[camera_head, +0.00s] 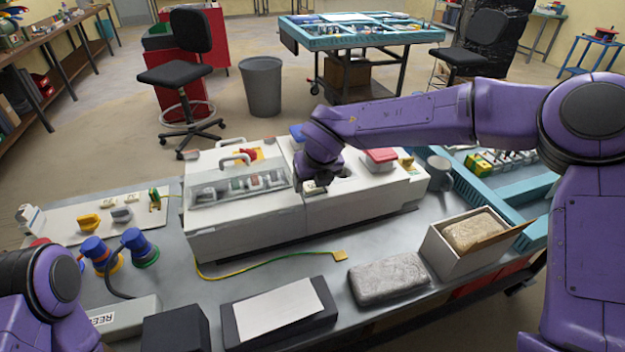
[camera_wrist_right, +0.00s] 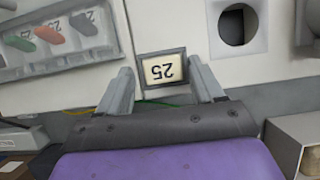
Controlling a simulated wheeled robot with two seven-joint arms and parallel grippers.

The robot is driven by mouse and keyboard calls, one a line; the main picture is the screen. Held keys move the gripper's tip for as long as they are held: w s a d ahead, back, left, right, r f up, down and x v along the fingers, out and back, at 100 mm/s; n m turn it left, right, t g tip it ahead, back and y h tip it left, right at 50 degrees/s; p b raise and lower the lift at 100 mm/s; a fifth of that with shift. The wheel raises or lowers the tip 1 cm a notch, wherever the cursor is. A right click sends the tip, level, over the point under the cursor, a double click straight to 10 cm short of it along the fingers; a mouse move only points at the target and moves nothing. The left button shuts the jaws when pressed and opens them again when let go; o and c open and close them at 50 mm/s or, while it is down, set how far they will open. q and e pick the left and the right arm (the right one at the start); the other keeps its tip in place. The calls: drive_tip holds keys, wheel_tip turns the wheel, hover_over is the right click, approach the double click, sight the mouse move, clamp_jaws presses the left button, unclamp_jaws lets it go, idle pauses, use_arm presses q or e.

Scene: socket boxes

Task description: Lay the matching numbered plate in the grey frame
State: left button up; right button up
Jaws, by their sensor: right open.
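A pale plate marked 25 (camera_wrist_right: 163,71) shows upside down in the right wrist view. It appears to lie inside the dark grey frame (camera_wrist_right: 147,84) on the white socket box. My right gripper (camera_wrist_right: 162,74) is open, with one finger on either side of the frame and a gap to each. In the head view my right gripper (camera_head: 314,186) points down at the top of the white box (camera_head: 360,195) and partly hides the frame. My left arm shows at the lower left, but its gripper is out of view.
A clear-covered tray (camera_head: 240,184) with coloured numbered pieces is on the box's left half. Red (camera_head: 380,156) and yellow sockets stand right of my gripper. A grey wrapped block (camera_head: 390,278) and an open carton (camera_head: 437,252) lie in front.

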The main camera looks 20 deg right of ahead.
drive_tip(key=shift+s+d+f, duration=0.1)
drive_tip(key=shift+d+f, duration=0.05)
drive_tip(key=shift+f, duration=0.1)
drive_tip(key=shift+r, duration=0.25)
drive_tip(key=w+p+v, duration=0.1)
drive_tip(key=p+v, duration=0.1)
drive_tip(key=v, duration=0.6)
drive_tip(key=w+r+p+v, duration=0.1)
drive_tip(key=p+v, duration=0.1)
drive_tip(key=v, duration=0.7)
drive_tip(key=shift+w+a+p, duration=0.25)
drive_tip(key=shift+w+p, duration=0.1)
drive_tip(key=shift+p, duration=0.05)
drive_tip(key=shift+w, duration=0.1)
